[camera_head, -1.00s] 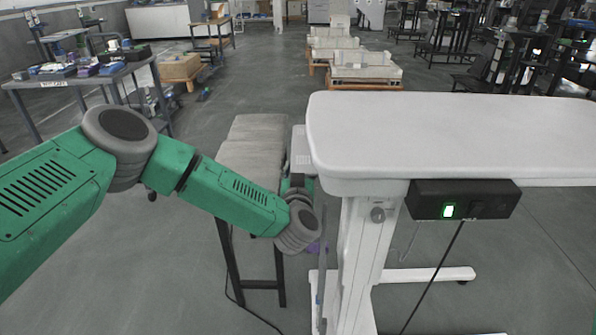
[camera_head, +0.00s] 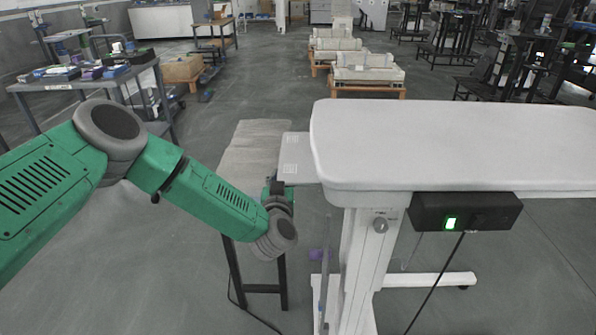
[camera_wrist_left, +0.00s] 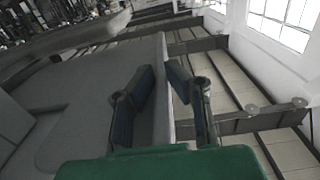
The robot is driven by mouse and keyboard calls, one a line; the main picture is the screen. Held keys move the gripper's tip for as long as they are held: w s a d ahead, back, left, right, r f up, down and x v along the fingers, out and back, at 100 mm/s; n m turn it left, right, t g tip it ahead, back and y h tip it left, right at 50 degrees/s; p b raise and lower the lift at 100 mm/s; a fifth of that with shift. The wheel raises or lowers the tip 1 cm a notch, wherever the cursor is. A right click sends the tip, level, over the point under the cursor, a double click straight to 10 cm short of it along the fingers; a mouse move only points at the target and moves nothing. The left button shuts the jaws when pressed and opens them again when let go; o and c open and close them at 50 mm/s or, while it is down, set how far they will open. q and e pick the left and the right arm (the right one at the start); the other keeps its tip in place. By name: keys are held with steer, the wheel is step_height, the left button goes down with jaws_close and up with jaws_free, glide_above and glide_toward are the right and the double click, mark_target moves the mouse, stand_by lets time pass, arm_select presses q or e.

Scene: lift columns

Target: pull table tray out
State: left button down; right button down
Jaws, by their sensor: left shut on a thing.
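The white table (camera_head: 450,140) fills the right side of the head view. Its tray (camera_head: 294,152), a pale flat panel, sticks out from under the table's left end. My left gripper (camera_head: 277,187) is at the tray's outer near edge, shut on it. In the left wrist view, the two dark fingers (camera_wrist_left: 165,95) sit on either side of the tray's thin edge (camera_wrist_left: 162,60). The rest of the tray is hidden under the tabletop. My right gripper is not in view.
A grey bench (camera_head: 257,140) with dark legs stands just left of the tray, close to my left arm. A black control box (camera_head: 465,211) with a green light hangs under the table's front edge. A grey side table (camera_head: 85,80) with small items is at the far left.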

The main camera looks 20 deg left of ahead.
arm_select(q)
steer(key=s+a+p, duration=0.1)
steer(key=a, duration=0.3)
steer(key=s+a+p, duration=0.1)
steer(key=a, duration=0.3)
steer(key=s+a+p, duration=0.1)
steer(key=s+a, duration=0.1)
steer(key=a, duration=0.3)
steer(key=shift+a+p, duration=0.1)
steer(key=shift+p, duration=0.25)
steer(key=shift+s+a, duration=0.2)
steer(key=shift+a, duration=0.4)
steer(key=shift+f, duration=0.1)
steer(key=c, duration=1.6)
jaws_free()
steer(key=shift+c, duration=0.2)
steer(key=shift+o, duration=0.2)
steer(key=shift+s+r, duration=0.1)
steer(key=shift+r, duration=0.1)
steer(key=shift+s+d+f, duration=0.1)
steer(key=shift+s, duration=0.1)
steer(key=v, duration=1.1)
steer(key=shift+s, duration=0.2)
